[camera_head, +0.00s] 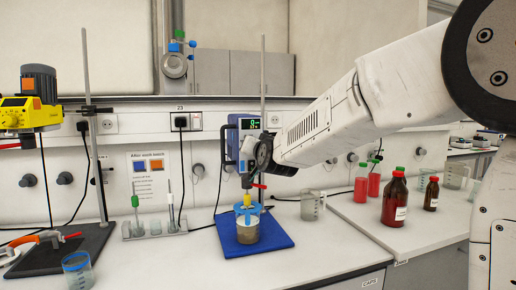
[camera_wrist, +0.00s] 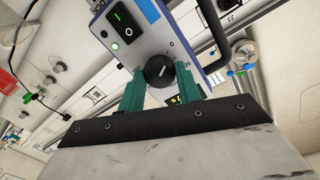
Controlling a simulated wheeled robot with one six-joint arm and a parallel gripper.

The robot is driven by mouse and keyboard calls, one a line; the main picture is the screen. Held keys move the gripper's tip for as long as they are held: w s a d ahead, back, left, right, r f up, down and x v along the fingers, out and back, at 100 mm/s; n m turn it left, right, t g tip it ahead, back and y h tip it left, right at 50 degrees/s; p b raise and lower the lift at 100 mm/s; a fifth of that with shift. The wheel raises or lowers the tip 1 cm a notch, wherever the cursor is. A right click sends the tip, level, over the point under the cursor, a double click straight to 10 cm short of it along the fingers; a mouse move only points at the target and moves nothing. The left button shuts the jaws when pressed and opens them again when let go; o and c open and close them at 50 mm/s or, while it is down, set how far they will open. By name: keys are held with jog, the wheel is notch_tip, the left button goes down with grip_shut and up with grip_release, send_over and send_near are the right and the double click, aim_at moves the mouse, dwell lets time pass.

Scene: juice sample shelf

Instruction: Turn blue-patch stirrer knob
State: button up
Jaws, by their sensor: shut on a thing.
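The knob's white pointer line shows between the fingers. In the head view my gripper (camera_head: 262,150) is at the stirrer's front, and my wrist hides the knob.
Below the stirrer a beaker (camera_head: 247,229) stands on the blue mat (camera_head: 275,240). A yellow stirrer (camera_head: 30,112) is at the left. Brown bottles (camera_head: 395,200) and red bottles stand on the right bench. A glass beaker (camera_head: 311,205) stands between.

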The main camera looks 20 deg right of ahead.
jog(key=shift+a+n, duration=0.1)
jog(key=shift+n, duration=1.1)
jog(key=o, duration=1)
jog(key=shift+s, duration=0.1)
jog(key=s, duration=0.7)
jog(key=shift+s+r, duration=0.25)
jog(key=shift+s, duration=0.05)
